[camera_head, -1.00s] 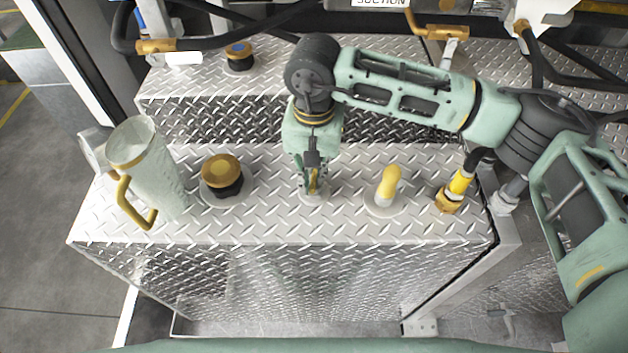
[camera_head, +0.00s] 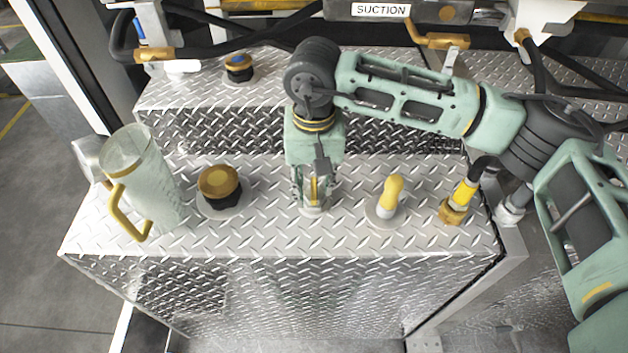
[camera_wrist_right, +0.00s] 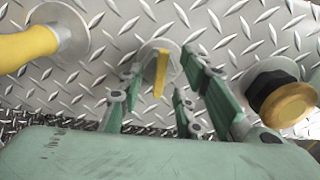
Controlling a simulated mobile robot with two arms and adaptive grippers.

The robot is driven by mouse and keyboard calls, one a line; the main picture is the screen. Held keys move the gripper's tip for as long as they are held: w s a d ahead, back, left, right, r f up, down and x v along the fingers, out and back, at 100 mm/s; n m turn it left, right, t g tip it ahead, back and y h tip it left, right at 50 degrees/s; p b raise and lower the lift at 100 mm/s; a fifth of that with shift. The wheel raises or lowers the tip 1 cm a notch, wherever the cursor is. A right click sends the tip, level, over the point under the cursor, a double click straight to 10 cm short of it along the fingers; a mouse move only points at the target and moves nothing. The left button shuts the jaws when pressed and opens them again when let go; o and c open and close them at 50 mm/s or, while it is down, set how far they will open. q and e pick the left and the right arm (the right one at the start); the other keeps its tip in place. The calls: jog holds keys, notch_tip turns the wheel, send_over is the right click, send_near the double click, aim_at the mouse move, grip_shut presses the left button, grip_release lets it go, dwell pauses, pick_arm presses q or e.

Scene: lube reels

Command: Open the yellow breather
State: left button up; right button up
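A slim yellow piece (camera_head: 314,190) stands upright on a round metal plate on the diamond-plate box. It also shows in the right wrist view (camera_wrist_right: 159,74). My right gripper (camera_head: 312,200) points down over it, fingers open on both sides; in the wrist view (camera_wrist_right: 164,64) gaps show between the piece and the fingers. A rounded yellow fitting (camera_head: 391,188) stands to its right, on the left in the wrist view (camera_wrist_right: 28,46). A gold cap on a black base (camera_head: 219,183) stands to its left. No label shows which is the breather. My left gripper is out of view.
A clear pitcher with a gold handle (camera_head: 140,175) stands at the box's left end. A yellow and brass hose fitting (camera_head: 459,200) is at the right. A smaller capped fitting (camera_head: 239,67) sits on the upper step. Black hoses cross behind. The box front is clear.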

notch_tip(320, 180, up, 12)
dwell(0.4)
